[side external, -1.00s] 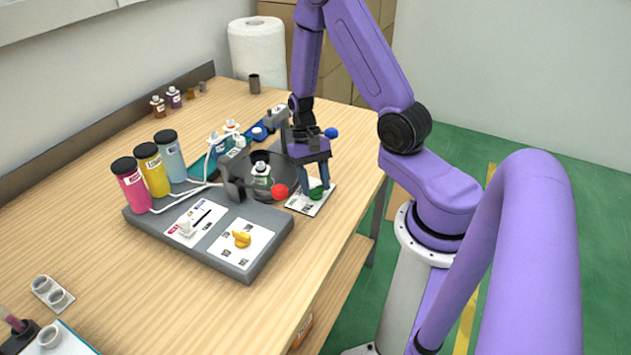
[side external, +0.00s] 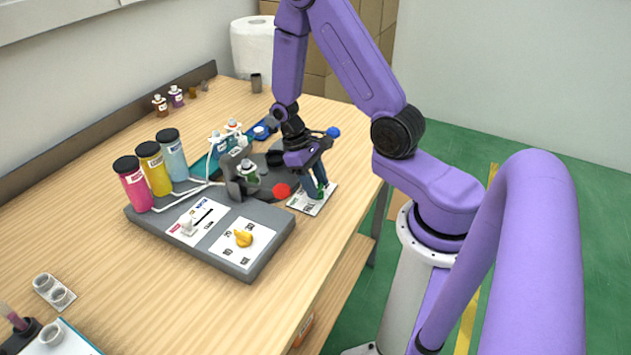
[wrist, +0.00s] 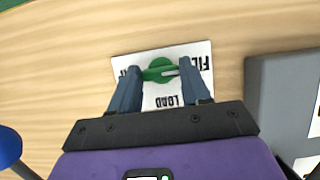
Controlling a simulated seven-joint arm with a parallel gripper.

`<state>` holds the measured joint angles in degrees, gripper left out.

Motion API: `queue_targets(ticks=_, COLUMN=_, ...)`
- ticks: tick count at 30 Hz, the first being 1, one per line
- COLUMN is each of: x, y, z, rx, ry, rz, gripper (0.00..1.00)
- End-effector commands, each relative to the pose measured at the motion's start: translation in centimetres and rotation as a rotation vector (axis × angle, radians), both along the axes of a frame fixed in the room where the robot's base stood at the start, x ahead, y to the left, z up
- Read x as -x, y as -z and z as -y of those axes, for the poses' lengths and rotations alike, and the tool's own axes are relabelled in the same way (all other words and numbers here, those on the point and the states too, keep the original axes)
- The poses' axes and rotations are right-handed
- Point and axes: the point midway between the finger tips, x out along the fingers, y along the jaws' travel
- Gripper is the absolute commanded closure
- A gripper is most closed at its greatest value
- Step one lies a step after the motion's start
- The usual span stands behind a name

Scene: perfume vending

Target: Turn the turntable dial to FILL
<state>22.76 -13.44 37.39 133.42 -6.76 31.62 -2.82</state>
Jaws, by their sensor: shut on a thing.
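The turntable dial (wrist: 160,66) is a green knob on a white card (wrist: 165,96) lettered FILL at the right and LOAD at the bottom in the wrist view. A white mark on the knob points right, toward FILL. The left word is mostly hidden by a finger. My gripper (wrist: 162,76) is shut on the dial, one blue finger on each side. In the side view my gripper (side external: 318,192) reaches down to the card at the table's right edge. The dark turntable (side external: 266,187) is beside it, carrying a small green-labelled bottle (side external: 249,174).
A red ball (side external: 282,190) is close to my gripper.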

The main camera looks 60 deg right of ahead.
Motion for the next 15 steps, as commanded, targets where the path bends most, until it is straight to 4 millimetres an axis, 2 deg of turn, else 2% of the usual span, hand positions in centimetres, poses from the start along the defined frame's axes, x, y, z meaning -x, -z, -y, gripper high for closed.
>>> queue_targets(ticks=14, x=0.0, y=-0.04, z=0.0, rx=0.0, ry=-0.022, rz=0.0, gripper=0.84)
queue_targets(ticks=15, x=0.0, y=-0.04, z=0.0, rx=0.0, ry=-0.022, rz=0.0, gripper=0.5)
